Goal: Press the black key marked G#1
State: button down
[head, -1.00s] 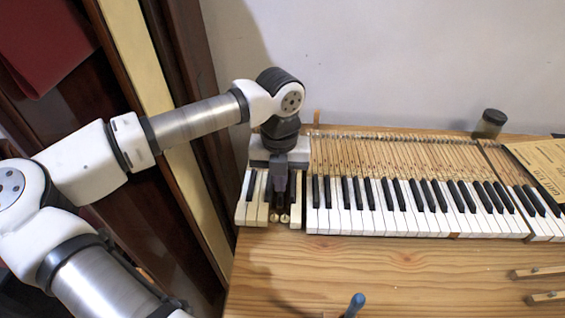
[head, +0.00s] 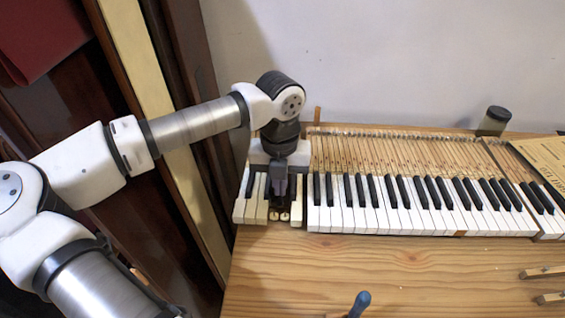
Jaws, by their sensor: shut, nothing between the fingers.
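The small group of yellowed keys (head: 249,212) sits at the far left end of the keyboard on the wooden table. Its black keys (head: 252,184) show on the left side of my gripper. My gripper (head: 279,203) points down over the right part of this group, with its fingers together and nothing held. It hides several keys there, and no mark G#1 can be read. I cannot tell whether the fingertips touch a key.
A longer row of white and black keys (head: 400,222) lies just right of my gripper. A dark jar (head: 493,122) stands at the back right. A blue-handled tool (head: 360,304) is at the front. The table's front middle (head: 350,265) is mostly clear.

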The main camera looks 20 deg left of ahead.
jog(key=shift+r, duration=0.15)
notch_tip(320, 180, up, 9)
jog(key=p, duration=0.3)
jog(key=shift+p, duration=0.3)
dwell(0.8)
